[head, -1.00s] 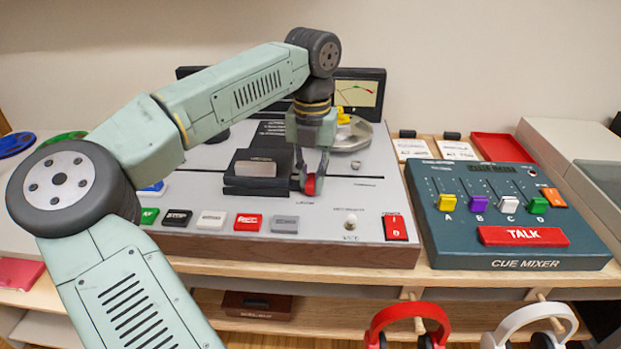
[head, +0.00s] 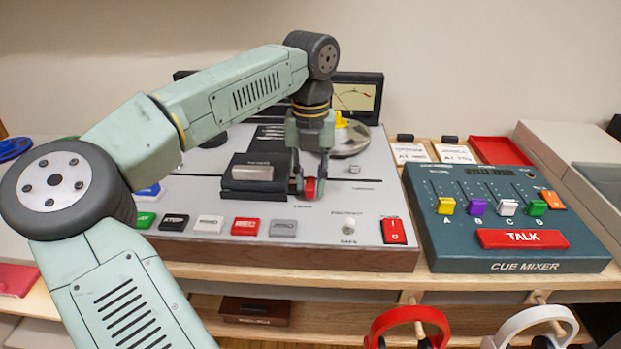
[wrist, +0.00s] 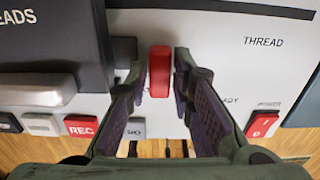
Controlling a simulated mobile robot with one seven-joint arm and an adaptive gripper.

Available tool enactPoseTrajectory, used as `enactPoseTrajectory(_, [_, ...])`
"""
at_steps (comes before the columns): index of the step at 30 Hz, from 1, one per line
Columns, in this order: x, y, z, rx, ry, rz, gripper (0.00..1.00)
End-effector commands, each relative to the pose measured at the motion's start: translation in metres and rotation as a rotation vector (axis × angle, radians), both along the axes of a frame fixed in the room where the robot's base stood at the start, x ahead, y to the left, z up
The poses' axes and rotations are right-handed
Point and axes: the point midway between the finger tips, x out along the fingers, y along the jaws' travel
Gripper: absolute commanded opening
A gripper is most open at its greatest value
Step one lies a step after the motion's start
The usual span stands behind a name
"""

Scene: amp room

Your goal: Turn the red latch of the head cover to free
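The red latch (head: 310,188) stands at the right front corner of the dark head cover (head: 240,184) on the grey deck. My gripper (head: 308,186) points down over it, with one finger on each side. In the wrist view the latch (wrist: 160,72) is a red bar running up and down the picture between the fingertips (wrist: 158,76). The fingers are apart, and narrow gaps seem to show beside the bar, so I see no firm grip. The head cover (wrist: 65,45) shows at the left there. The latch's base is partly hidden.
A row of buttons, including a red one (head: 244,227), lies along the deck's front. A small knob (head: 348,225) and a red switch (head: 394,231) stand front right. A silver reel (head: 349,145) lies behind my gripper. The cue mixer (head: 520,249) is at the right.

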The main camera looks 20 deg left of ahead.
Motion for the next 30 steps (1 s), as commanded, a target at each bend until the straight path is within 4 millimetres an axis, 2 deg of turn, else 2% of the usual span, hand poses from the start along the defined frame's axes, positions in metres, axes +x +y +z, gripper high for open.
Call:
enactPoseTrajectory(6, [0.000, 0.000, 0.000, 0.000, 0.001, -0.001, 0.37])
enactPoseTrajectory(14, [0.000, 0.000, 0.000, 0.001, 0.001, -0.002, 0.37])
enactPoseTrajectory(17, [0.000, 0.000, 0.007, 0.001, 0.001, -0.001, 0.37])
enactPoseTrajectory(20, [0.000, 0.000, 0.022, 0.002, -0.002, -0.001, 0.37])
enactPoseTrajectory(30, [0.000, 0.000, 0.092, 0.001, -0.001, -0.001, 0.37])
